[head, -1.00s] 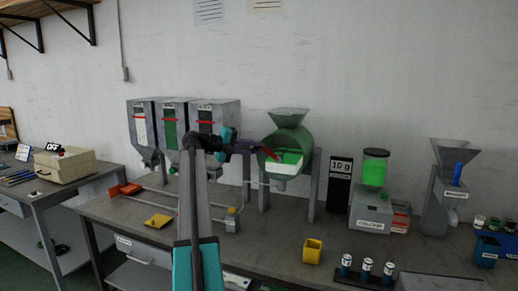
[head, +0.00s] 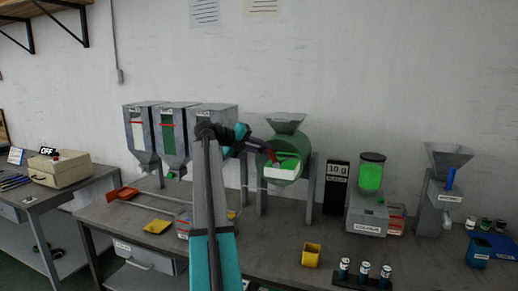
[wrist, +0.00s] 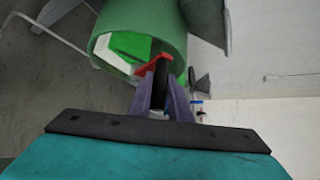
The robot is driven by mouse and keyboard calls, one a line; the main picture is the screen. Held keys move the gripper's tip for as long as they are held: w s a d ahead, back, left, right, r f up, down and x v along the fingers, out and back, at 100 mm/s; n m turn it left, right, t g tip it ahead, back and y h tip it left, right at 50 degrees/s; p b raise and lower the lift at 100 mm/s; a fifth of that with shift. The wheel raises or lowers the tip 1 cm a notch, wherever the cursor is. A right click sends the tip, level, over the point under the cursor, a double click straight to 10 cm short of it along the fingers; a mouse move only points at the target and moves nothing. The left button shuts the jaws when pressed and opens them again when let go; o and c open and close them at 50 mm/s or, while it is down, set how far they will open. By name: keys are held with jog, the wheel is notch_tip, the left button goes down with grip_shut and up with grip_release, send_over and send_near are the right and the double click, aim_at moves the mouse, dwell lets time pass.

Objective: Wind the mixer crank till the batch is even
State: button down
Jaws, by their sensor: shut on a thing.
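The mixer is a green drum (head: 304,158) on grey legs with a grey hopper (head: 285,123) on top. Its open front shows bright green next to white; how evenly they are mixed cannot be told. The red crank arm (head: 273,155) is at the drum's front left, and in the wrist view the crank (wrist: 150,64) ends in a black handle (wrist: 160,84). My gripper (head: 265,149) reaches the crank from the left. In the wrist view its purple fingers (wrist: 161,87) are shut on the black handle, which they partly hide.
Three grey bins (head: 174,122) stand left of the mixer. A display reading 10 (head: 338,185), a colour unit (head: 368,212) and another hopper machine (head: 440,190) stand right. A yellow cup (head: 311,255) and several vials (head: 364,270) are at the front of the bench.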

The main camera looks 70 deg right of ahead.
jog(key=shift+s+f, duration=0.2)
jog(key=shift+f, duration=0.05)
jog(key=c, duration=1.9)
grip_release()
jog(key=shift+d, duration=0.1)
jog(key=shift+o, duration=1.3)
jog(key=shift+d+f, duration=0.15)
jog(key=shift+w+a+r, duration=0.15)
jog(key=shift+a+r, duration=0.05)
jog(key=shift+w, duration=0.15)
jog(key=b+v, duration=0.1)
jog(key=v, duration=1.2)
jog(key=shift+a+r+b, duration=0.2)
jog(key=shift+a+b, duration=0.05)
jog(key=shift+b, duration=0.15)
